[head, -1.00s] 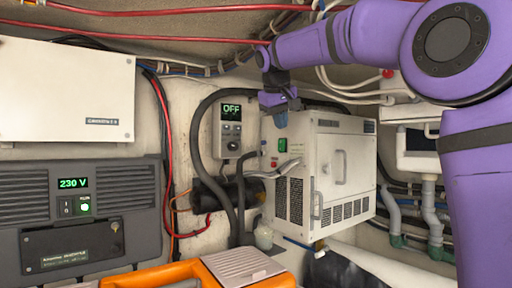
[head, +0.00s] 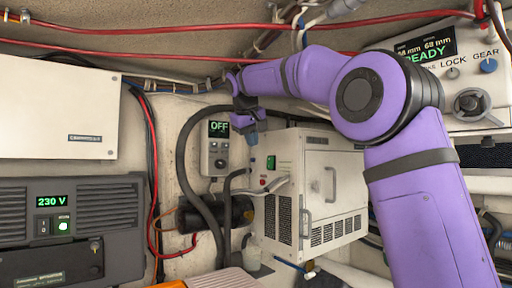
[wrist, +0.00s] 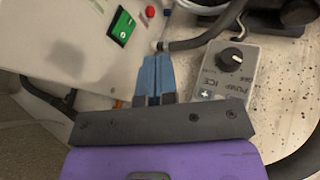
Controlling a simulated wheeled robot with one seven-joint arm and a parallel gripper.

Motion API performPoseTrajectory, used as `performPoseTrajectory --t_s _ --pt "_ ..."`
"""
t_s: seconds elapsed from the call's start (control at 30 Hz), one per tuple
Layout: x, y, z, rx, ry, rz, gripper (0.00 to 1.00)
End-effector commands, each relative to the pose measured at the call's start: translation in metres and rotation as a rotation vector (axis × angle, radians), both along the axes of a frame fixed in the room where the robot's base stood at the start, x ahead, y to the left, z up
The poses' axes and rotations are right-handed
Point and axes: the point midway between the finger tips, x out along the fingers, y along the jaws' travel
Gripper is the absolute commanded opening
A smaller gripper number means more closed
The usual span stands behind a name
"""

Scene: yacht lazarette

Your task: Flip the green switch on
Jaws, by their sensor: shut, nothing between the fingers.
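The green switch (head: 271,162) is a small green rocker on the front of the white box (head: 318,158), near its upper left. A small red button sits just below it. In the wrist view the green switch (wrist: 121,27) shows upper left, with a small white mark on it; its position is too small to read. My gripper (head: 251,137) is near the box's upper left edge, a little above and left of the switch. In the wrist view its blue fingertips (wrist: 157,62) are together and empty, apart from the switch.
A grey control box (head: 216,150) with a knob and "OFF" display hangs on the wall left of the gripper. Black hoses run beside it. A dark 230 V unit (head: 105,215) is at left. A READY panel (head: 425,55) is at upper right.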

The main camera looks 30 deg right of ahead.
Motion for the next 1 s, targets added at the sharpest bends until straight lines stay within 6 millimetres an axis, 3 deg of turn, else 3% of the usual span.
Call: performPoseTrajectory --t_s 0.47,0.7,1.0 --pt "0.038 -0.032 -0.072 0.000 0.003 -0.001 0.00" --pt "0.043 -0.063 -0.073 0.000 0.000 -0.002 0.00" --pt "0.044 -0.070 -0.074 0.000 0.000 0.000 0.00"
